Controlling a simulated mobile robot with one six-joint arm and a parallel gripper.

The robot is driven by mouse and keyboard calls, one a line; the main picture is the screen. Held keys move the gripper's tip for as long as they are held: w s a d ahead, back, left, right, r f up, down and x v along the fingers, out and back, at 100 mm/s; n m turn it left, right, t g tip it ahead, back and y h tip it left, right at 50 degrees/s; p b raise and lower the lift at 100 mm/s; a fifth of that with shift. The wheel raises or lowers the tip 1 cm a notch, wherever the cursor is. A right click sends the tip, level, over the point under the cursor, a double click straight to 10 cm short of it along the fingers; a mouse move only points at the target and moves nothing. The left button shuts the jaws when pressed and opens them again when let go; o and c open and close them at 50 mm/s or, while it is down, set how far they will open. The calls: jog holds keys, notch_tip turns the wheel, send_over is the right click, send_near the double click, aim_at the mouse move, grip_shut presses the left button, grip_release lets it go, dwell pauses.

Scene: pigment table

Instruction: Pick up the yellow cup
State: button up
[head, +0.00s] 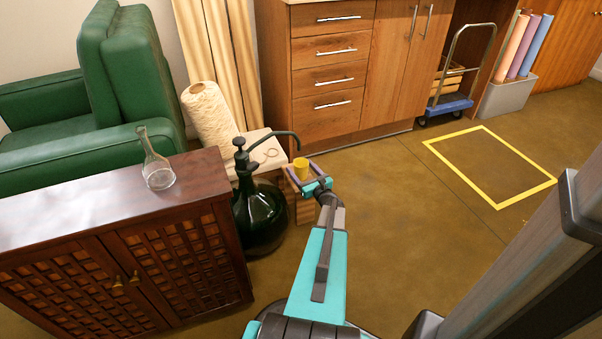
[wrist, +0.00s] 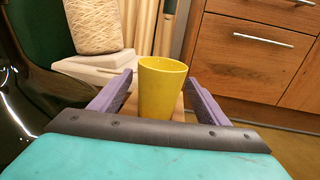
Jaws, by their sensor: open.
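The yellow cup (head: 301,168) stands upright near a small wooden stand, beyond my arm in the head view. In the wrist view the yellow cup (wrist: 161,88) is in the middle, between the two purple fingers. My gripper (head: 302,177) is open around the cup, with a finger on each side; it also shows in the wrist view (wrist: 160,88). Small gaps show between the fingers and the cup's sides. The cup's base is hidden behind the gripper's dark front edge.
A dark green glass bottle with a pump (head: 260,215) stands close left of my gripper. A cone of cream twine (head: 210,115) sits behind it. Wooden drawers (head: 328,75) stand behind. A dark cabinet (head: 95,205) with a glass flask (head: 157,172) is at left.

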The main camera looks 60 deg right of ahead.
aim_at(297, 159)
jog(key=shift+b+x, duration=0.6)
jog(key=shift+x, duration=1.35)
jog(key=shift+a+r, duration=0.1)
jog(key=c, duration=1.2)
jog(key=shift+c, duration=0.2)
jog(key=shift+r, duration=0.25)
jog(key=shift+r+p, duration=1.05)
jog(key=shift+r, duration=0.65)
jog(key=shift+s+a+f, duration=0.1)
jog(key=shift+s+a, duration=0.25)
jog(key=w+a+r+p+v, duration=0.1)
jog(key=a+p+v, duration=0.1)
jog(key=v, duration=1.2)
jog(key=shift+a+r+p, duration=0.2)
jog(key=shift+a+p, duration=0.25)
jog(key=shift+p, duration=0.3)
